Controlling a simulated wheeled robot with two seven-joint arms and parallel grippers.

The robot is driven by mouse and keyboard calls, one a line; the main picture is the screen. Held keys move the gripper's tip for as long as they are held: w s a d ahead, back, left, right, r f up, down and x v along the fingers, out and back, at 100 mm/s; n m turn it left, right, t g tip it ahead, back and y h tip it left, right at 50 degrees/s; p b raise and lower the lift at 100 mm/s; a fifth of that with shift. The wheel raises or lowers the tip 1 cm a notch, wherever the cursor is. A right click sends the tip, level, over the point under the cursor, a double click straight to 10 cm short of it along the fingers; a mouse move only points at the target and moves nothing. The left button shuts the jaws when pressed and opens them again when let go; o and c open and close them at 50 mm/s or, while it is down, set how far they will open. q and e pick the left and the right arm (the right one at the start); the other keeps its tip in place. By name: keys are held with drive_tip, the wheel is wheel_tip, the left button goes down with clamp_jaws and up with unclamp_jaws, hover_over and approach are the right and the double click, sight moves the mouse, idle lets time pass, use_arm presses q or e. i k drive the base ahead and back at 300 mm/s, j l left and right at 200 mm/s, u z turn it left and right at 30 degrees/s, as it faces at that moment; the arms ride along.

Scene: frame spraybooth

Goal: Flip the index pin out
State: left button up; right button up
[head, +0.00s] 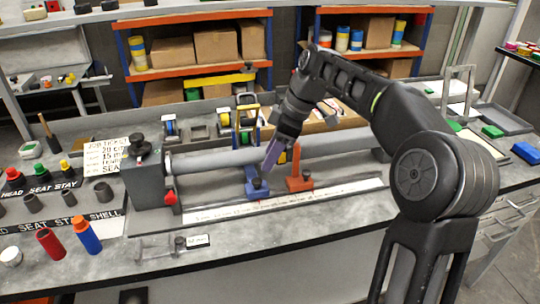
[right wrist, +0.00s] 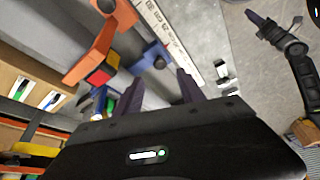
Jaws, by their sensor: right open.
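A grey box (head: 150,182) with a black knob (head: 138,148) on top and a red-ended lever (head: 170,197) on its side stands at the left end of a long grey tube (head: 215,160). I cannot tell which part is the index pin. My right gripper (head: 270,165) is open and empty, its purple fingers pointing down just above the blue clamp (head: 256,190). In the right wrist view the open fingers (right wrist: 160,86) are beside the blue clamp (right wrist: 155,56). A dark gripper, my left (right wrist: 256,18), shows at the top right there; its jaws are unclear.
An orange clamp (head: 298,178) stands just right of the blue one. A white lettered strip (head: 290,200) runs along the front. A small metal fitting (head: 179,243) lies nearer the bench edge.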

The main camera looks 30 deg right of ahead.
sight(170, 199)
drive_tip(key=k, duration=1)
